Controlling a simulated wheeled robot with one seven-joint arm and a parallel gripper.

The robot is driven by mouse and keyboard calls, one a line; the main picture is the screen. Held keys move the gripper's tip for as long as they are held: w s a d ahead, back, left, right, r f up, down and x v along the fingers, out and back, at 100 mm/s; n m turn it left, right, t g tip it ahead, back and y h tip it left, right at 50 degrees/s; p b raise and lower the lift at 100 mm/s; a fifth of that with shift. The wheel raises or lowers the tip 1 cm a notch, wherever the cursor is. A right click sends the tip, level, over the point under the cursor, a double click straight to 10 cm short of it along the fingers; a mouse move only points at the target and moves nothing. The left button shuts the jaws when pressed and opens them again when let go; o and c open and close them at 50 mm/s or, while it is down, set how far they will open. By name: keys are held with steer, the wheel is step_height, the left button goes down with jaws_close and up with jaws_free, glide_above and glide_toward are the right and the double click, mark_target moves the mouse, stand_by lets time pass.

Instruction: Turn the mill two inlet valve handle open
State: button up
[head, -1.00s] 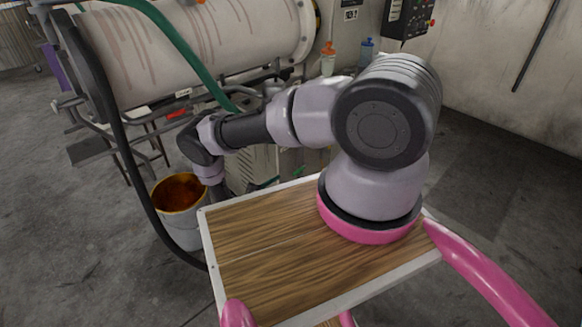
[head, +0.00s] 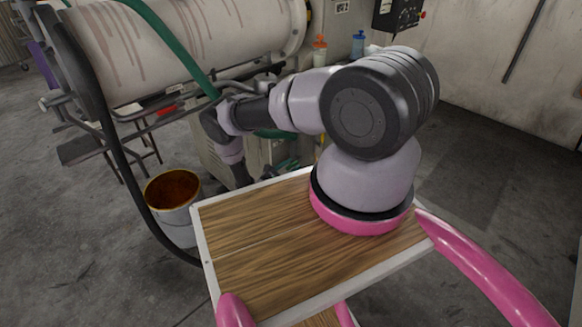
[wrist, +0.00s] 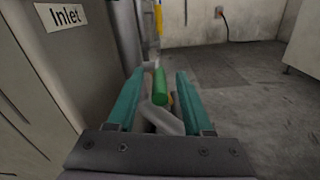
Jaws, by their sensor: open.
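In the wrist view, the green valve handle (wrist: 160,88) lies ahead, between the teal fingers of my gripper (wrist: 157,92) in the picture. The fingers are open, with a visible gap on both sides of the handle. I cannot tell how deep the handle sits between them. A grey pipe or lever part shows around and below the handle, partly hidden by the gripper. A white "Inlet" label (wrist: 66,14) is on the grey cabinet to the left.
A large paint-streaked mill drum (head: 190,45) stands at the back left, with a green hose (head: 165,35) across it. A bucket of brown-orange paint (head: 174,222) is on the floor. Two bottles (head: 319,50) stand behind my arm. Floor at the right is open.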

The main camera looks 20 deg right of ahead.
jaws_close()
stand_by(1.4)
